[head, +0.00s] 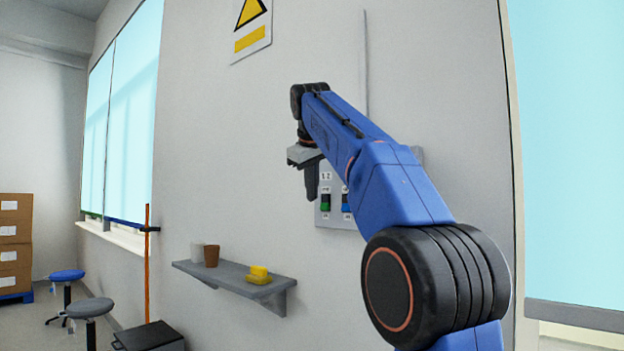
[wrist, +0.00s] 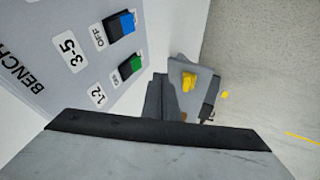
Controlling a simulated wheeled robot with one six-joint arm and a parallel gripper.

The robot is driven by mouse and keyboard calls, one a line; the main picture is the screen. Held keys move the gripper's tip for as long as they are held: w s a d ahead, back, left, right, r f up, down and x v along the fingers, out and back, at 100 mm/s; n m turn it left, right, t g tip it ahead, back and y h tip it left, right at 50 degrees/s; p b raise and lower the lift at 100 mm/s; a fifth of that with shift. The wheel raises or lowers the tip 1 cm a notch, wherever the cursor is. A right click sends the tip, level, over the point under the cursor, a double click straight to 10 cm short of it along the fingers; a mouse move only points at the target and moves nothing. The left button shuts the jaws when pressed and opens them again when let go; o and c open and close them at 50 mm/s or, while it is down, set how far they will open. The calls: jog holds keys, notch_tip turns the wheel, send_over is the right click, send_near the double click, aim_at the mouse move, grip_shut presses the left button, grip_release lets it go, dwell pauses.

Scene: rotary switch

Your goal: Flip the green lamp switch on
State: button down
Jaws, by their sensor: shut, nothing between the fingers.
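The green switch (head: 326,203) is on a light grey panel (head: 324,222) on the wall, left of a blue switch (head: 346,202). In the wrist view the green switch (wrist: 130,67) sits below the blue switch (wrist: 120,25), on the panel (wrist: 55,95) printed with "BENCH", "3-5" and "1-2". I cannot tell which way the green rocker is pressed. My gripper (head: 312,198) is shut and empty, pointing down just left of the green switch; its fingers (wrist: 160,82) also show in the wrist view, apart from the switch. My arm hides the panel's right part.
A grey wall shelf (head: 225,278) below holds a yellow object (head: 258,275), a brown cup (head: 211,256) and a pale cup (head: 197,252). A thin conduit (head: 365,60) runs up the wall. A warning sign (head: 250,28) hangs above. The wall left of my gripper is clear.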

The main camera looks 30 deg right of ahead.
aim_at(322, 210)
jog(key=shift+w+d+f, duration=0.4)
jog(key=shift+d, duration=0.3)
jog(key=shift+w+d+f, duration=0.4)
jog(key=shift+w+d, duration=0.05)
jog(key=shift+d, duration=0.3)
jog(key=shift+w+d+f, duration=0.4)
jog(key=shift+d, duration=0.3)
jog(key=shift+d+f+h, duration=0.1)
jog(key=shift+d+h, duration=0.1)
jog(key=shift+h, duration=0.1)
jog(key=shift+r, duration=0.85)
jog(key=shift+a, duration=0.1)
